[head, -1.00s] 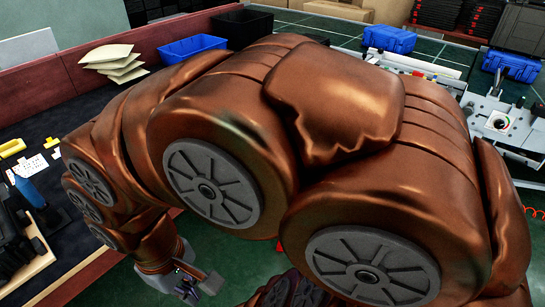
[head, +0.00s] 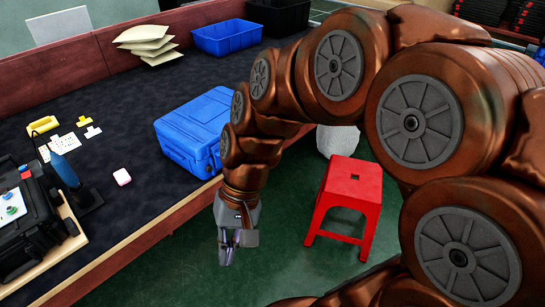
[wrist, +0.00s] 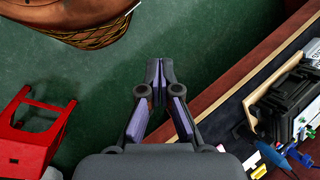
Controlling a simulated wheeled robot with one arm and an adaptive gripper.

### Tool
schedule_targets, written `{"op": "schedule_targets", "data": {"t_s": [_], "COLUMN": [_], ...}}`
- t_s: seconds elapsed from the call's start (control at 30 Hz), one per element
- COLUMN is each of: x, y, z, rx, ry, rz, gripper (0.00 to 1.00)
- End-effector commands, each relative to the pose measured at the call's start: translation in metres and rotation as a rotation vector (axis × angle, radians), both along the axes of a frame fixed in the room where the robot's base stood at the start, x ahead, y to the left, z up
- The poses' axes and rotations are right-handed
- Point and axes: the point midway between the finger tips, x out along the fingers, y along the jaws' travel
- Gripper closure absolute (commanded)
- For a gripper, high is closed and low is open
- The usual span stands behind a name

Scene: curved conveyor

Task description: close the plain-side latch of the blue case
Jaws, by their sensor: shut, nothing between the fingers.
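The blue case (head: 195,132) lies closed on the dark table mat, near the table's front edge, in the head view. Its latches are too small to tell, and my arm covers its right end. My gripper (head: 229,250) hangs in front of the table edge, over the green floor, apart from the case and lower right of it. In the wrist view my gripper (wrist: 160,65) is shut and empty, pointing over the floor. The case does not show in the wrist view.
A red stool (head: 348,200) stands on the floor right of my gripper. A blue bin (head: 226,37) stands behind.

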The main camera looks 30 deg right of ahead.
Motion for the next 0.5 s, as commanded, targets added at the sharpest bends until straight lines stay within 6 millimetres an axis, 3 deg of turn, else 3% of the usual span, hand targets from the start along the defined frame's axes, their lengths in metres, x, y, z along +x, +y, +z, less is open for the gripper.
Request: {"op": "schedule_targets", "data": {"t_s": [0.03,0.27,0.5], "x": [0.015,0.087,0.171], "y": [0.006,0.017,-0.009], "z": [-0.012,-0.028,-0.047], "rx": [0.054,0.293,0.541], "ry": [0.02,0.081,0.151], "rz": [-0.059,-0.338,-0.665], "gripper": [1.0,1.0,1.0]}}
